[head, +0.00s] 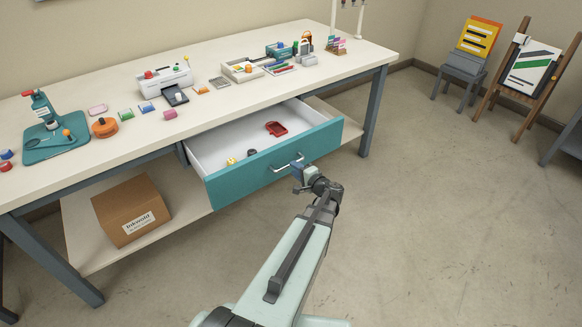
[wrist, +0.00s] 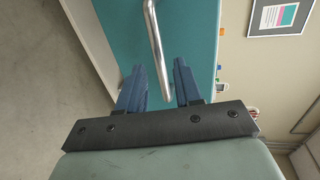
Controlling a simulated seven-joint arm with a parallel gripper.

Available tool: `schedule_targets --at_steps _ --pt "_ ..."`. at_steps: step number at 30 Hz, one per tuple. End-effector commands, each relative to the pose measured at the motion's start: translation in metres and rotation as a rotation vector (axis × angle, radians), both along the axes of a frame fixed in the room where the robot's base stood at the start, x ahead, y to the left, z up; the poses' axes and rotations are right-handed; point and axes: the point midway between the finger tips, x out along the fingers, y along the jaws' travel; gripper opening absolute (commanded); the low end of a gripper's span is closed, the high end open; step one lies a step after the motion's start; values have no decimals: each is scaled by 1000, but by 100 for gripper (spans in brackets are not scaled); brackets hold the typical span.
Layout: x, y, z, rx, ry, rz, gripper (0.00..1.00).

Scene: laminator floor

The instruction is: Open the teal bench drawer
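The teal bench drawer (head: 262,172) stands pulled out from under the bench, its white inside showing. A red item (head: 276,128), a yellow item and a dark item lie in it. Its silver bar handle (head: 287,163) is on the teal front. My gripper (head: 299,176) is just in front of the handle's right part. In the wrist view, the blue fingers of my gripper (wrist: 160,82) are apart. The handle (wrist: 154,40) reaches down between them, with gaps on both sides. I see no finger closed on it.
The white bench top (head: 230,105) holds a green press, a white machine, trays and small items. A cardboard box (head: 120,205) sits on the lower shelf. Bench legs flank the drawer.

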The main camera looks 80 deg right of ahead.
Motion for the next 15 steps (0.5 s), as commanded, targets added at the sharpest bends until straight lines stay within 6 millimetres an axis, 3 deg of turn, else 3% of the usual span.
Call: schedule_targets --at_steps 6,15 --pt "-30 32 10 0 0 -3 35" --pt "-56 57 17 0 0 -1 35"
